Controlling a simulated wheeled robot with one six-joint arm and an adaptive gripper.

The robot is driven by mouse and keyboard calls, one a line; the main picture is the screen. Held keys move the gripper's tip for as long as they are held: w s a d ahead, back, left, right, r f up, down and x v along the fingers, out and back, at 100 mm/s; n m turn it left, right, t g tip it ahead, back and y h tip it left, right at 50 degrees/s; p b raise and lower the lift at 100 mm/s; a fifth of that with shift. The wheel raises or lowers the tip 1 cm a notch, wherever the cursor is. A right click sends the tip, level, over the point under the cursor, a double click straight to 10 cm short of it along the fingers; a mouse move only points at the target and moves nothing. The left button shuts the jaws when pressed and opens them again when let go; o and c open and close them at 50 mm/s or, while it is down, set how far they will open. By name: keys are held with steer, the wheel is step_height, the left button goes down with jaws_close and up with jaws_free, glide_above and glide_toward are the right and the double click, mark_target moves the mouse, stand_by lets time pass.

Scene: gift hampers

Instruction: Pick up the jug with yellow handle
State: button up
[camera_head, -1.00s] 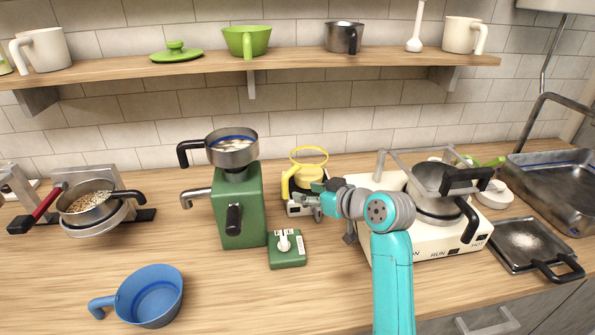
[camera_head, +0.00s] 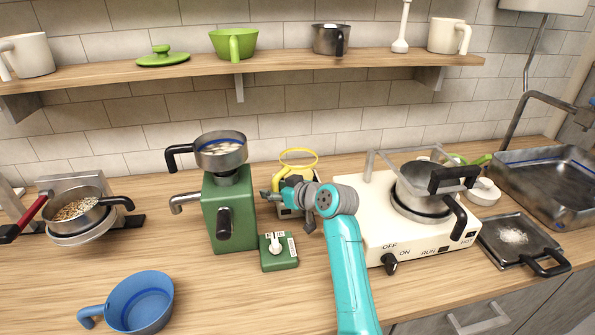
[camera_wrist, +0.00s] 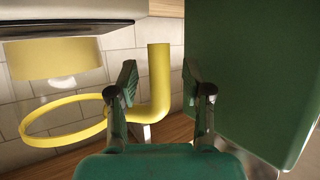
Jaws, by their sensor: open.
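The jug with the yellow handle (camera_head: 279,178) stands on a small grey appliance, right of the green machine. Its yellow rim ring (camera_head: 299,159) shows above my arm; the jug's body looks clear or is mostly hidden behind my gripper. In the wrist view, the upright yellow handle (camera_wrist: 159,75) appears between the two fingers, with the yellow ring to the left. My gripper (camera_head: 266,194) is open at the jug's handle side. In the wrist view my gripper (camera_wrist: 163,92) has a finger on each side of the handle, with visible gaps.
The green machine (camera_head: 229,210) with a pan on top stands close left of my gripper. A small green box with a knob (camera_head: 279,252) lies in front. A white stove (camera_head: 390,233) with a pot is right. A blue pan (camera_head: 141,302) sits front left. A shelf (camera_head: 240,67) runs above.

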steer(key=shift+w+a, duration=0.1)
jaws_close()
steer(key=shift+r, duration=0.25)
stand_by(0.3)
